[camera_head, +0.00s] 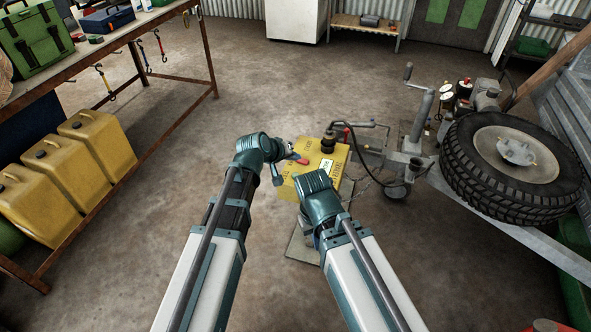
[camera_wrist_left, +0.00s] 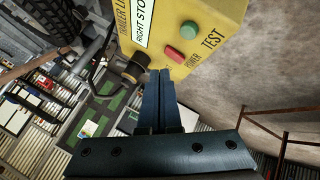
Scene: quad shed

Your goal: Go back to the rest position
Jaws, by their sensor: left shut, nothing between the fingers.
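A yellow tester box (camera_head: 322,165) with printed labels stands ahead of my arms in the head view. The left wrist view shows the box (camera_wrist_left: 205,25) close up, with a green button and a red button marked POWER and TEST. My left gripper (camera_head: 287,152) is at the box's left side in the head view. In the left wrist view its fingers (camera_wrist_left: 163,100) are shut and empty, just below the box's face. I cannot tell whether they touch it. My right arm's wrist (camera_head: 315,184) is in front of the box. The right fingers are hidden.
A trailer hitch with a jack (camera_head: 421,115) and a large tyre (camera_head: 512,168) stands at the right. A cable runs from it to the box. A workbench (camera_head: 105,48) with yellow jerrycans (camera_head: 95,140) below is at the left. The floor behind the box is clear.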

